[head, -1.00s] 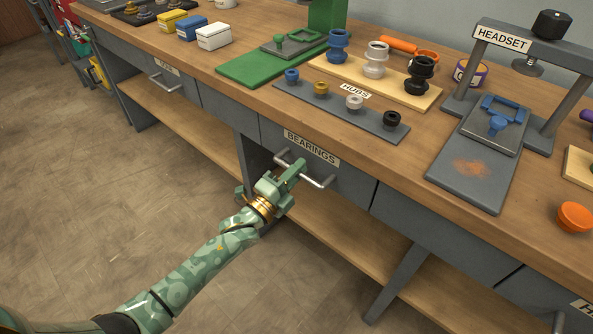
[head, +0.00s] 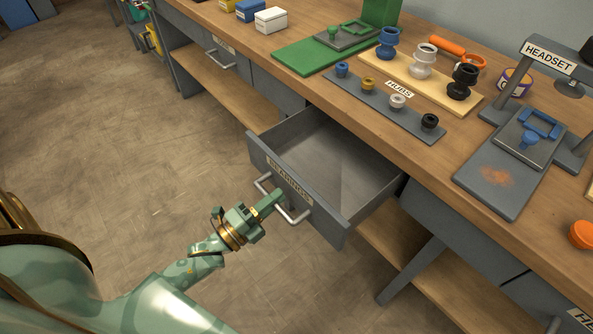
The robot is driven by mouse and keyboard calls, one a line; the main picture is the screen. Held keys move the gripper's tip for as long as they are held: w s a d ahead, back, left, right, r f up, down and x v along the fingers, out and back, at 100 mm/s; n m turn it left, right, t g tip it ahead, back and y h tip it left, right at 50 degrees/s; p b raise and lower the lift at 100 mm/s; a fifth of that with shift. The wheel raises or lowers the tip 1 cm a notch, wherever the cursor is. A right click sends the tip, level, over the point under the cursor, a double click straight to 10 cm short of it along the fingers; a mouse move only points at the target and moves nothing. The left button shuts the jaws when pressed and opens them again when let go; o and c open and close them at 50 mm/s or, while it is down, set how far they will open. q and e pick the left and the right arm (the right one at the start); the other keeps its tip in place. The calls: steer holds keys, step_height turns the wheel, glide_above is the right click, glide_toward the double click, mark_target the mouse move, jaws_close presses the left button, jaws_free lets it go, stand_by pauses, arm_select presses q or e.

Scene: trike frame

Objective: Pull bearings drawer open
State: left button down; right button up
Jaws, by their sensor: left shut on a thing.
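The grey bearings drawer (head: 326,226) stands well out from under the workbench, with its labelled front facing me. Its inside shows bare grey surfaces; no objects are visible in it. My left gripper (head: 272,200) is shut on the drawer's silver bar handle (head: 296,217), near the handle's middle. The fingers partly cover the handle and part of the BEARINGS label (head: 289,181). My right gripper is not in view.
The wooden workbench top (head: 460,140) holds a HUBS board (head: 382,77), a grey strip with small parts (head: 380,101), a green fixture (head: 300,60) and a HEADSET press (head: 505,185). A closed drawer (head: 222,58) is farther left. Floor in front is clear.

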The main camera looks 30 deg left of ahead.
arm_select(q)
steer(key=v, duration=0.5)
steer(key=shift+s+r+p, duration=0.1)
steer(key=shift+r+p, duration=0.2)
steer(key=shift+r, duration=0.1)
steer(key=c, duration=1.5)
jaws_free()
steer(key=v, duration=1.6)
steer(key=shift+s, duration=0.1)
